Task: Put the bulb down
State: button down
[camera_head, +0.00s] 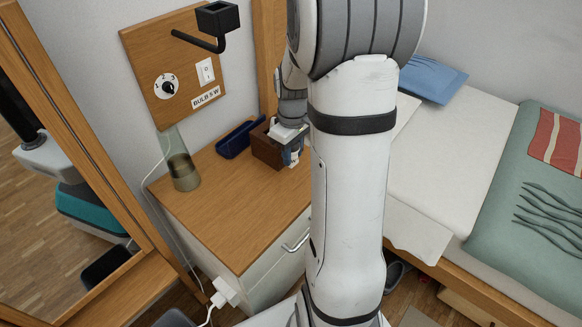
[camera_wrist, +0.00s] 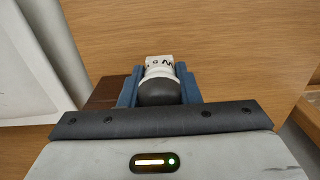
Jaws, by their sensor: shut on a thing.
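My gripper (camera_wrist: 160,85) is shut on the bulb (camera_wrist: 160,92), which shows a dark rounded part and a white part between the two blue fingers. A small white piece with dark lettering (camera_wrist: 158,62) shows just beyond it; I cannot tell whether it belongs to the bulb. In the head view my gripper (camera_head: 292,157) is low over the cabinet top (camera_head: 235,208), beside a dark brown box (camera_head: 267,146).
A blue tray (camera_head: 236,140) lies left of the box, and a tinted glass vase (camera_head: 183,172) stands farther left. A wooden board (camera_head: 172,65) with a switch and dial is on the wall. A bed (camera_head: 437,150) is at right. The front of the cabinet top is clear.

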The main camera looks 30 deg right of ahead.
jog(key=shift+f+b, duration=0.75)
jog(key=shift+f, duration=1.5)
jog(key=shift+f+b, duration=0.3)
jog(key=shift+f, duration=0.3)
jog(key=c, duration=1.1)
grip_release()
